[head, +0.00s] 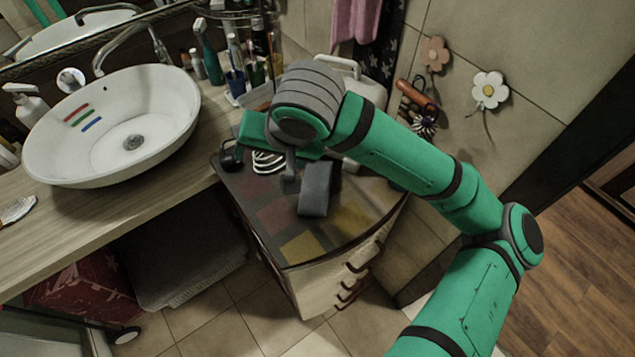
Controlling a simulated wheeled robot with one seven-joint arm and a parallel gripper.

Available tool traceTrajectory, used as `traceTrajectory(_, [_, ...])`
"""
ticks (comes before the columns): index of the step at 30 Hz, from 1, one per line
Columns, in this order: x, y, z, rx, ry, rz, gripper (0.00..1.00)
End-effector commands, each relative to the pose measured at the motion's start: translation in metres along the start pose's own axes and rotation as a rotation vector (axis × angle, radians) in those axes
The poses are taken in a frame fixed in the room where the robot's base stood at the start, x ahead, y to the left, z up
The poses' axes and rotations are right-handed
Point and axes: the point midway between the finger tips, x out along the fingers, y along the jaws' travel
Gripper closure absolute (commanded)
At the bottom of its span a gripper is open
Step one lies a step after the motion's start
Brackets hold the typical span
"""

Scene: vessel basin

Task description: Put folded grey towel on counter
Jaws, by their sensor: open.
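A folded grey towel (317,189) appears as a dark grey block on top of the drawer cabinet (265,233). My gripper (290,184) is over the cabinet, just left of the towel, pointing down. The gripper is open, and I see no object held in it. My wrist hides part of the area behind it, and I cannot tell whether a finger touches the towel. The wooden counter (95,217) with the white basin (130,125) is to the left of the cabinet and looks higher than its top.
Bottles, cups and brushes (235,80) crowd the counter's back right. A white coiled thing (268,161) and a small black object (231,158) lie left of my gripper. A white jug-like container (358,85) stands behind. The counter's front strip is mostly clear.

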Motion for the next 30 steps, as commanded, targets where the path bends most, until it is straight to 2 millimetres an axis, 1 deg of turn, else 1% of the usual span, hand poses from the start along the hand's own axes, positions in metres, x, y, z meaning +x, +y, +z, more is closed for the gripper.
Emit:
traceTrajectory(1, [-0.006, 0.016, 0.0, 0.0, -0.007, 0.075, 0.25])
traceTrajectory(6, [-0.022, 0.057, 0.006, 0.024, -0.039, 0.272, 0.25])
traceTrajectory(9, [-0.03, 0.073, 0.009, 0.036, -0.049, 0.347, 0.25])
traceTrajectory(13, [-0.035, 0.084, 0.01, 0.048, -0.054, 0.397, 0.25])
traceTrajectory(17, [-0.024, 0.092, 0.011, 0.052, -0.058, 0.408, 0.25])
traceTrajectory(21, [-0.004, 0.1, 0.013, 0.051, -0.059, 0.406, 0.25])
traceTrajectory(24, [0.007, 0.104, 0.013, 0.051, -0.058, 0.405, 0.25])
traceTrajectory(30, [0.018, 0.109, 0.013, 0.051, -0.056, 0.405, 0.25])
